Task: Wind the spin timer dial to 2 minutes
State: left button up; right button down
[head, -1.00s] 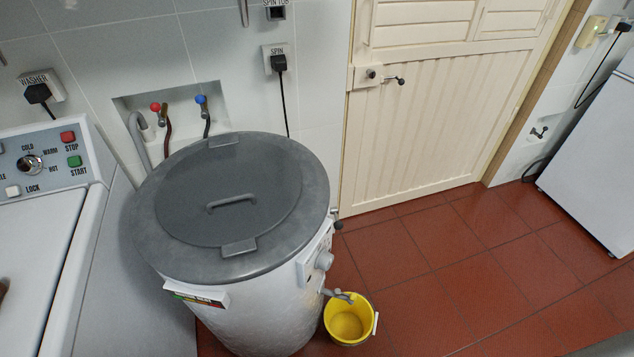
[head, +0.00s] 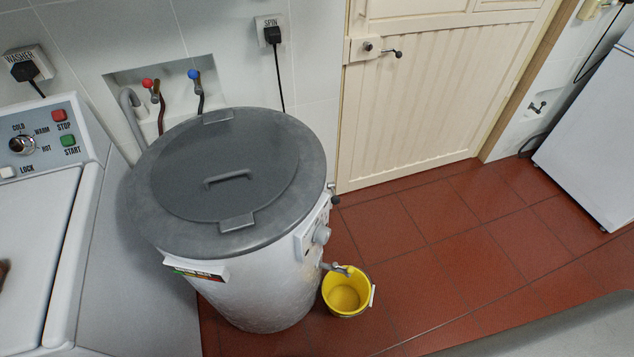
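The spin tub (head: 262,278) is a white drum with a closed grey lid (head: 190,180). Its spin timer dial (head: 322,235) is a round pale knob on a small panel (head: 305,240) on the tub's right side. The panel is seen at a steep angle, and the dial's marks and pointer cannot be read. Neither gripper shows in the head view.
A yellow bucket (head: 364,299) stands on the red tile floor under the tub's spout (head: 338,268). The washer (head: 40,230) stands close on the left. A cream door (head: 420,120) is behind. A white appliance (head: 592,140) stands at right. The floor between is clear.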

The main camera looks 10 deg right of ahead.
aim_at(322, 232)
jog(key=k, duration=1.2)
jog(key=u, duration=0.75)
jog(key=i, duration=0.9)
jog(key=z, duration=0.6)
jog(key=i, duration=0.55)
jog(key=z, duration=0.6)
